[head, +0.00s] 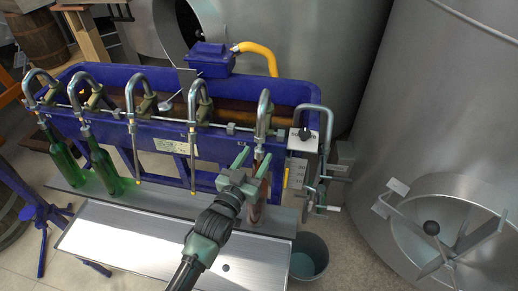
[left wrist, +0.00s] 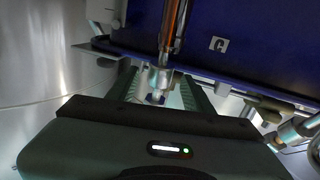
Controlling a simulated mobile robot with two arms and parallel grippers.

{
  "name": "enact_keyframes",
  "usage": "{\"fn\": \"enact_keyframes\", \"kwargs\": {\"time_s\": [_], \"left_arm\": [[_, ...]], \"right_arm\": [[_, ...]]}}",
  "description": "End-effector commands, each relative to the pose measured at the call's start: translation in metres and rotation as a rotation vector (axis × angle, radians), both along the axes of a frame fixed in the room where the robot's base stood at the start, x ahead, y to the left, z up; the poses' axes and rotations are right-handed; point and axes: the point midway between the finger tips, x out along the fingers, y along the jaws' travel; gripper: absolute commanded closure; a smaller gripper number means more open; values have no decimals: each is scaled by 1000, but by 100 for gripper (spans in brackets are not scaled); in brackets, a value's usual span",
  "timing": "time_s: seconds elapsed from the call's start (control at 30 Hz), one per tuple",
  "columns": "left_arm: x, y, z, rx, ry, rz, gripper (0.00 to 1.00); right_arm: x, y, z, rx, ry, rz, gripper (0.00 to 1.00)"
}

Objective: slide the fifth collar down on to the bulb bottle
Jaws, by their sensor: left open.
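The brown bulb bottle (head: 257,208) stands under the fifth filling spout (head: 264,112), at the right end of the filler. My left gripper (head: 254,162) hides part of its upper portion. The gripper is open, with its fingers on either side of the fifth spout's line. In the left wrist view, a pale metal collar (left wrist: 159,79) shows between the open fingers, below a copper-coloured tube (left wrist: 172,28). I cannot tell whether the fingers touch the collar, or whether the collar touches the bottle. My right gripper is not in view.
Two green bottles (head: 105,168) stand under the left spouts. The third and fourth tubes hang without bottles. A metal tray (head: 150,243) lies in front, a grey bucket (head: 309,255) stands at its right, and a large steel tank (head: 440,110) fills the right side.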

Motion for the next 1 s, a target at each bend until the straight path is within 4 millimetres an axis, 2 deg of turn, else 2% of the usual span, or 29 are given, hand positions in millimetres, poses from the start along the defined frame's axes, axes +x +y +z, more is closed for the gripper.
{"fn": "enact_keyframes", "kwargs": {"time_s": [0.2,0.57,0.6,0.7,0.87,1.0], "left_arm": [[22,-10,0,0,1,0,49],[26,-12,-1,0,1,0,49],[26,-12,-1,0,1,0,60],[26,-12,-1,1,2,0,84],[26,-12,-2,1,2,0,84],[24,-11,-18,2,4,0,84]], "right_arm": [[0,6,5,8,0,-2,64],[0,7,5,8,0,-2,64],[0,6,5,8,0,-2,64],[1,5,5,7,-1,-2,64],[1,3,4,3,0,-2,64],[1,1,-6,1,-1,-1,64]]}}
